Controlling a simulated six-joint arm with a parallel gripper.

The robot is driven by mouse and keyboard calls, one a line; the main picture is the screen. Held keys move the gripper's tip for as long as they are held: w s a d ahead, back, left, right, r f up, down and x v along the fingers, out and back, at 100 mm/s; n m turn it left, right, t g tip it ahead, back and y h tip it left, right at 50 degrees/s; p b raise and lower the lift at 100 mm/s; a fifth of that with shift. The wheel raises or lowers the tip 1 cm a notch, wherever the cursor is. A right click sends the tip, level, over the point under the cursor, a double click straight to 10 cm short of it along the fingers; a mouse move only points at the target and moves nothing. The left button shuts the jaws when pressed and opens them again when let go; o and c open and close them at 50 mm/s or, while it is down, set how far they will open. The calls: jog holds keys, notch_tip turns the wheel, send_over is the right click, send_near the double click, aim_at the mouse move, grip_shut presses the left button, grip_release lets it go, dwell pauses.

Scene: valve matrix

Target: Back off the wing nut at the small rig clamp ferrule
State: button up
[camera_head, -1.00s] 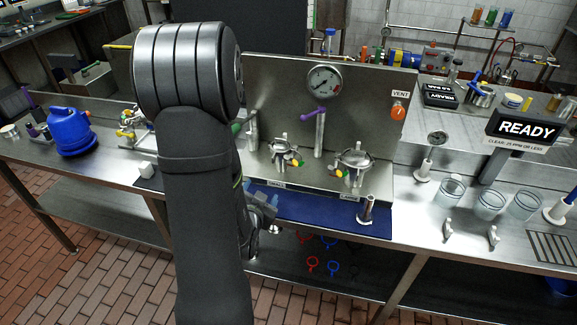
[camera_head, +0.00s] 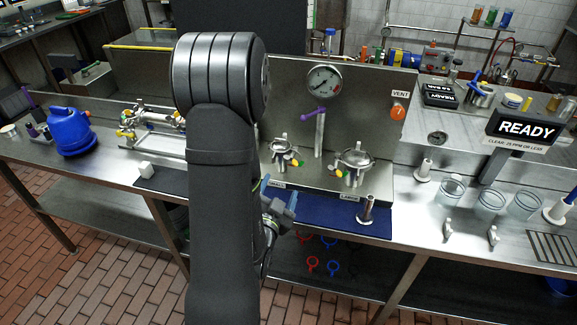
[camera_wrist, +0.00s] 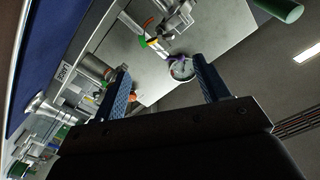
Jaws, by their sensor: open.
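The small rig (camera_head: 280,150) stands on the steel stand behind the "SMALL" label, a metal clamp assembly with small green, yellow and orange parts beside it. I cannot tell its wing nut apart at this size. In the wrist view the rig (camera_wrist: 152,32) shows at the top, with its coloured parts beyond my fingers. My gripper (camera_head: 281,203) is in front of the stand's front edge, below the small rig and apart from it. Its blue fingers, wide apart in the wrist view (camera_wrist: 162,86), are open with nothing between them.
The similar large rig (camera_head: 355,160) stands to the right. A purple-handled post (camera_head: 319,130) and a gauge (camera_head: 324,81) are behind. A blue mat (camera_head: 335,213) lies in front, with a short metal post (camera_head: 367,208) on its right. Valve piping (camera_head: 150,125) is at left.

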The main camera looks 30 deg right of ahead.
aim_at(292, 158)
jog(key=x, duration=1)
jog(key=c, duration=1)
